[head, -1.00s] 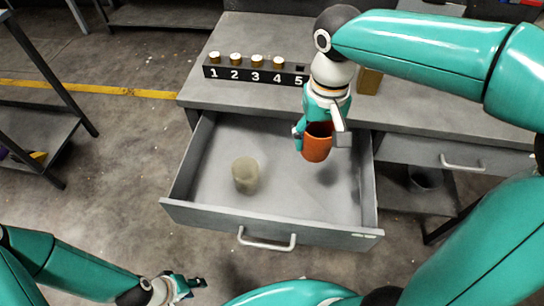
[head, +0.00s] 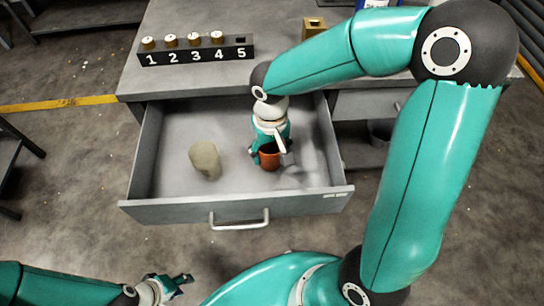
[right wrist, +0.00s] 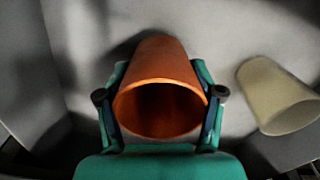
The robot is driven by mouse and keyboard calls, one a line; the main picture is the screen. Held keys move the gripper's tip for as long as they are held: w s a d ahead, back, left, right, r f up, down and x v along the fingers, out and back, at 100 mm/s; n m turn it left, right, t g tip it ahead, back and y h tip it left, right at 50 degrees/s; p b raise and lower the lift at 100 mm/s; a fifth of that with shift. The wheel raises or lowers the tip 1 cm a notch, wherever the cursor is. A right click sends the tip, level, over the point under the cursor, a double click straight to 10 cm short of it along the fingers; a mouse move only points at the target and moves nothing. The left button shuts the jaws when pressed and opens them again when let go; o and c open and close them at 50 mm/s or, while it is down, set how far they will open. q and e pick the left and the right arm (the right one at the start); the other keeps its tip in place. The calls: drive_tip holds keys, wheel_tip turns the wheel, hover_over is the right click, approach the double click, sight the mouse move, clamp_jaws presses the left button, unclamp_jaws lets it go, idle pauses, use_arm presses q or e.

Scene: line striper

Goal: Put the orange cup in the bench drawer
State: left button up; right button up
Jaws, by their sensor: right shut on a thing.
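The orange cup (head: 269,157) is inside the open bench drawer (head: 237,209), right of the drawer's middle. My right gripper (head: 270,149) is shut on the cup. In the right wrist view the cup (right wrist: 160,90) sits between the two fingers, its open mouth towards the camera. Whether its base touches the drawer floor I cannot tell. My left gripper (head: 178,284) is low in the head view, in front of the drawer and empty; its fingers look apart.
On the bench top (head: 190,78) are a black numbered rack (head: 196,51) with several gold-coloured pieces and a brass block (head: 313,27).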

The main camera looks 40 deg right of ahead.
sight(271, 159)
wheel_tip(271, 159, down, 3)
drive_tip(key=shift+f, duration=0.15)
drive_tip(key=o, duration=1.7)
drive_tip(key=shift+o, duration=0.2)
wheel_tip(271, 159, up, 12)
drive_tip(key=p, duration=0.1)
drive_tip(key=shift+p, duration=0.3)
